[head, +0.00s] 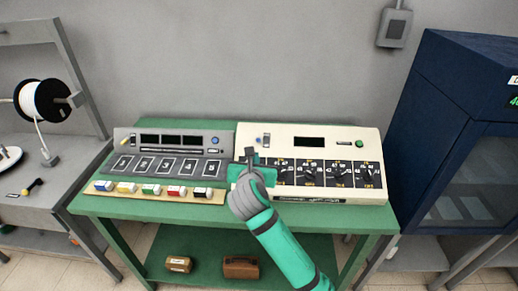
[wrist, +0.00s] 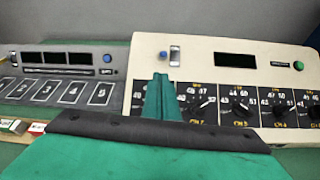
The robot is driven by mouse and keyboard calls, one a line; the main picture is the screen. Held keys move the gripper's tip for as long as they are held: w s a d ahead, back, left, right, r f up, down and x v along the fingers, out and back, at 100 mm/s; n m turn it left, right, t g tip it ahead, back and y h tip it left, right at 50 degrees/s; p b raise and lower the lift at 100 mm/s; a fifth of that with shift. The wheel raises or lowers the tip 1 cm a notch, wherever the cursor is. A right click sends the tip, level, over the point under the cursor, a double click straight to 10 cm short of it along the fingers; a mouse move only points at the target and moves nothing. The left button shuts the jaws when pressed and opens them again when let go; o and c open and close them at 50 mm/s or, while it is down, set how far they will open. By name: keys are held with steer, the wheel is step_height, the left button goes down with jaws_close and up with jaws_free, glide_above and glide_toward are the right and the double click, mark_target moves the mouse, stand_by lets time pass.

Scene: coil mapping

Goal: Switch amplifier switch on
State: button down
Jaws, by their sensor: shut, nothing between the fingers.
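A cream console (head: 347,137) with several channel knobs stands on the right of a green table. A small switch (head: 263,140) sits at its upper left, beside a blue button; the switch also shows in the wrist view (wrist: 175,54). Its position is too small to tell for sure. The console's display (head: 309,142) is dark. No readable label shows which unit is the amplifier. My gripper (head: 250,156) is shut and empty. It is over the console's left part, in front of and slightly left of the switch in the head view. In the wrist view its fingers (wrist: 159,82) point just below the switch.
A grey console (head: 173,150) with dark displays and numbered pads stands to the left. Several coloured blocks (head: 152,189) line the table's front. A blue cabinet (head: 450,120) stands at the right. Small boxes (head: 240,266) lie on the lower shelf. The space above the consoles is clear.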

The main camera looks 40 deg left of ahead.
mark_target(258, 140)
steer(key=shift+w+d+n, duration=0.2)
steer(key=shift+w+n, duration=0.1)
steer(key=shift+n, duration=0.2)
steer(key=x, duration=1)
steer(key=shift+d, duration=0.1)
steer(key=shift+w, duration=0.1)
